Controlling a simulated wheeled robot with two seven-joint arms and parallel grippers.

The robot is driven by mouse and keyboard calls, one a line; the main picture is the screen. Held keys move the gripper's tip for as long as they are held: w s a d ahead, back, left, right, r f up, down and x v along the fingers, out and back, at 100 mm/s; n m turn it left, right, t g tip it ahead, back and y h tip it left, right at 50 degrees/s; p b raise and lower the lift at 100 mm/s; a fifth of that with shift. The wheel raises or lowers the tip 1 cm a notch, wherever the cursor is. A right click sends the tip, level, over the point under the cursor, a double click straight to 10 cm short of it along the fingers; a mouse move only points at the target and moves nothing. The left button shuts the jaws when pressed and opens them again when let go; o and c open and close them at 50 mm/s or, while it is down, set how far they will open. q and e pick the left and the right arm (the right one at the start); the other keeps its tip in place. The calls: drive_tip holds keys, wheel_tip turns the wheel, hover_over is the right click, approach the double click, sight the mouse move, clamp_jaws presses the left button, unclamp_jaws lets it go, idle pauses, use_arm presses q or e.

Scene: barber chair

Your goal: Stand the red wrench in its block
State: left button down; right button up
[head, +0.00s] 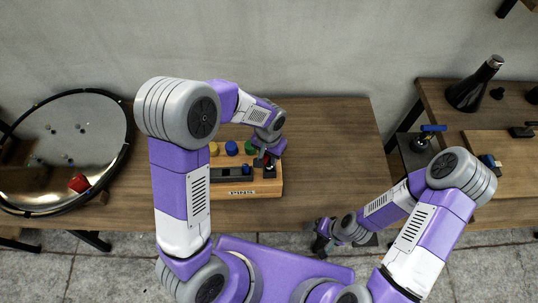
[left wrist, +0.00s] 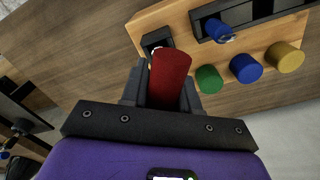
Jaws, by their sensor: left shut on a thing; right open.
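The wooden block (head: 267,188) lies on the table, with a dark tray and yellow, blue and green round pieces. It also shows at the top of the left wrist view (left wrist: 180,18). My left gripper (head: 265,160) is over its right end in the head view. In the left wrist view, the left gripper (left wrist: 165,92) is shut on the red wrench's round red handle (left wrist: 171,75). The handle's near end faces the camera, beside a black square socket (left wrist: 157,40) on the block. The handle hides its own lower end, so seating is unclear. My right gripper (head: 321,240) is open, low before the table.
The wooden table (head: 335,150) is clear right of the block. A round mirror (head: 130,150) stands at the left. A side table at the right holds a black bottle (head: 474,88). A blue-handled tool (head: 433,128) is near its left edge.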

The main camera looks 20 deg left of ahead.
use_arm(q)
drive_tip(key=shift+f+b, duration=0.4)
drive_tip(key=shift+f, duration=0.15)
drive_tip(key=c, duration=0.8)
unclamp_jaws()
wheel_tip(320, 180, up, 8)
drive_tip(key=shift+f+p, duration=0.2)
drive_tip(key=shift+p, duration=0.25)
drive_tip(key=shift+s, duration=0.1)
